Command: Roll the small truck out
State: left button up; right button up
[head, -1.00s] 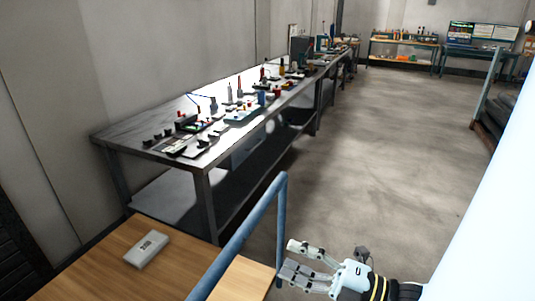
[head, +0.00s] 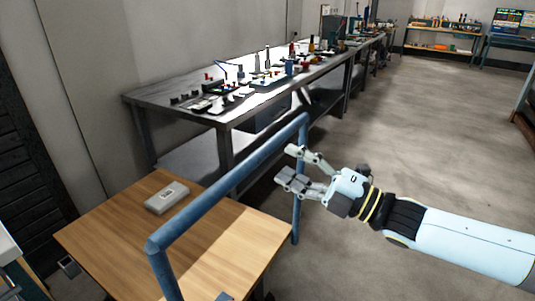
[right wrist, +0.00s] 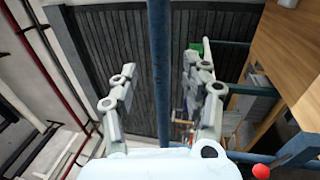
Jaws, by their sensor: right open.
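The small truck appears to be the wooden deck (head: 225,240) with a blue tubular handle (head: 225,180) rising over it, in the lower left of the head view. Its wheels are not clearly seen. My right gripper (head: 288,165) is open and empty, its fingers overlapping the handle's far right post in the head view. In the right wrist view the blue bar (right wrist: 158,70) runs between the spread fingers (right wrist: 158,66), beyond the palm. I cannot tell whether they touch it. The wooden deck (right wrist: 275,60) shows at the right there. My left gripper is not in view.
A grey box (head: 167,198) lies on the wooden deck. A long dark workbench (head: 180,103) with many small tools stands along the wall behind. Shelves (head: 440,38) stand far back. The concrete floor (head: 420,130) right of the bench is open.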

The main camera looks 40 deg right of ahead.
aim_at(265, 154)
jog(key=x, duration=0.6)
jog(key=shift+w+a, duration=0.1)
jog(key=shift+w, duration=0.3)
jog(key=shift+c, duration=0.4)
jog(key=c, duration=0.9)
grip_shut()
jog(key=shift+s+f, duration=0.15)
jog(key=shift+f, duration=0.05)
